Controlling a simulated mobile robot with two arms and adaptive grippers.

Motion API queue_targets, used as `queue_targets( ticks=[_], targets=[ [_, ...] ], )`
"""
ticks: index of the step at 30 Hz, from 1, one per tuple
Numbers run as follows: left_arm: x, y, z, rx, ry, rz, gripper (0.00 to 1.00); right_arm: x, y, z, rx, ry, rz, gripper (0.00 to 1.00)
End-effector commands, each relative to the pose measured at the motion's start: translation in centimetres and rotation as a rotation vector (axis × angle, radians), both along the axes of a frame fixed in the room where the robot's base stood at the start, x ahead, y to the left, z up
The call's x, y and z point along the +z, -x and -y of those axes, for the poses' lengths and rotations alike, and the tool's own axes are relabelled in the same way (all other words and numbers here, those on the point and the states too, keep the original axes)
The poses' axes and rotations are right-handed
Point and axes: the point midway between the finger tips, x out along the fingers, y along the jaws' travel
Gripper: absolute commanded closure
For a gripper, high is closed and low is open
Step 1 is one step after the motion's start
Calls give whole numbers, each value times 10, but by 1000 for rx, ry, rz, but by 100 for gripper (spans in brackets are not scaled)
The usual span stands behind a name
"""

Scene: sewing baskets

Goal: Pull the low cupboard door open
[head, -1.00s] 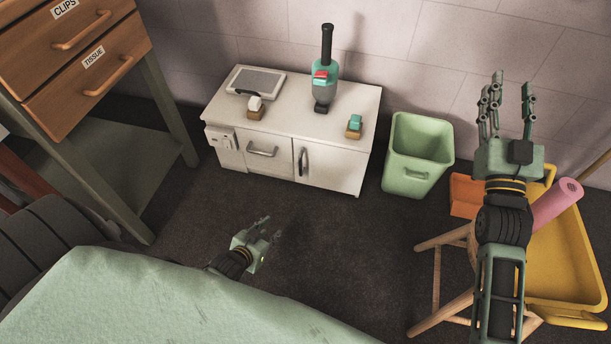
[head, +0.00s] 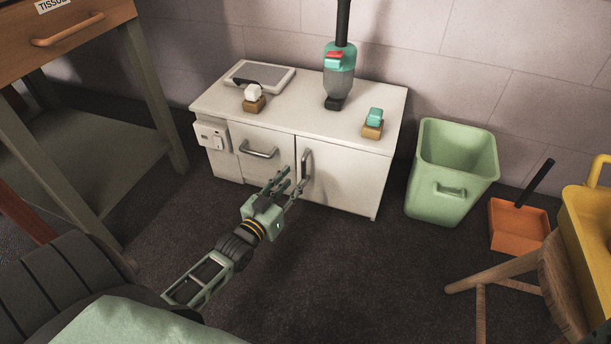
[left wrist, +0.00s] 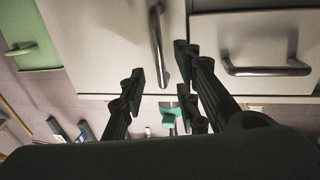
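The low white cupboard (head: 225,102) stands against the wall. Its right-hand door (head: 347,180) is shut and has an upright metal handle (head: 306,168). My left gripper (head: 287,184) is just in front of the cupboard, its fingertips close to this handle. In the left wrist view the gripper (left wrist: 161,72) is open, with fingers on both sides of the lower end of the handle (left wrist: 157,40) in the picture. The door (left wrist: 95,45) shows flat behind it. I cannot tell whether the fingers touch the handle.
A neighbouring front with a level handle (head: 259,152) is left of the door. A green bin (head: 452,170) stands right of the cupboard, then an orange dustpan (head: 518,226) and a wooden stool (head: 550,275). A hand vacuum (head: 339,75) stands on top. The floor before the door is clear.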

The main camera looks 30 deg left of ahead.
Motion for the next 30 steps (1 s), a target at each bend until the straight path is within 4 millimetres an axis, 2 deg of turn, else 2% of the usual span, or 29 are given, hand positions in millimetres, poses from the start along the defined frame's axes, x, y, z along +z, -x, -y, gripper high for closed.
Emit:
queue_targets(
  ticks=[3, 6, 12, 24, 30],
  targets=[
    [-3, -19, 0, -1, 0, 4, 71, -4, 13, -1, -1, 2, 35, 60],
    [-4, -37, -1, -1, 0, 4, 71, -18, 10, -1, -1, 2, 25, 60],
    [-2, -61, -2, 0, 0, 1, 71, -31, 9, -1, -2, 2, 24, 60],
    [0, -67, -2, 0, 0, -2, 71, -32, 9, -1, -3, 3, 24, 60],
    [0, -67, -2, 0, 0, -2, 89, -32, 9, -1, -2, 3, 24, 60]
  ],
)
